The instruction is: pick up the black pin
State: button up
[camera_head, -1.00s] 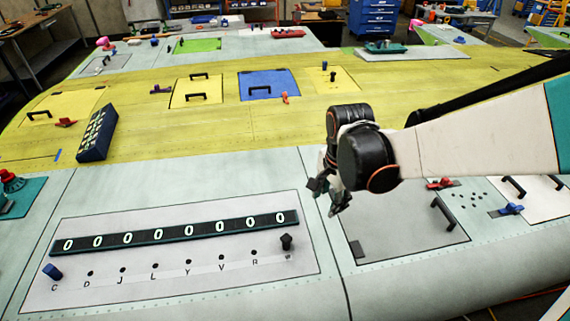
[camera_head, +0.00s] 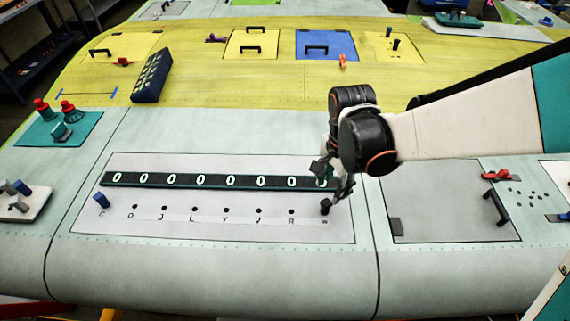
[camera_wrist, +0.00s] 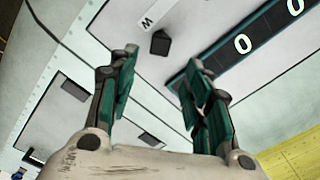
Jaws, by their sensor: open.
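The black pin (camera_head: 325,206) stands at the right end of the row of lettered holes on the light grey panel, by the letter W. In the wrist view the black pin (camera_wrist: 160,43) shows beyond the fingertips, roughly between them and beside the W label. My gripper (camera_head: 336,180) is open and empty, just above and behind the pin in the head view. Its two teal-lined fingers (camera_wrist: 162,58) are spread apart in the wrist view. No contact with the pin shows.
A dark strip with white zeros (camera_head: 215,181) lies behind the holes. A blue pin (camera_head: 101,201) stands at the row's left end. A grey hatch with a black handle (camera_head: 495,207) lies to the right. The panel front is clear.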

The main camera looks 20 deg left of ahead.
aim_at(326, 202)
jog(key=f+b, duration=0.1)
jog(key=f, duration=0.1)
jog(key=s+f+b, duration=0.1)
jog(key=f, duration=0.2)
jog(key=a+f+b, duration=0.1)
jog(key=f+b, duration=0.1)
jog(key=shift+s+f, duration=0.15)
jog(key=shift+s, duration=0.05)
jog(key=shift+d, duration=0.1)
grip_shut()
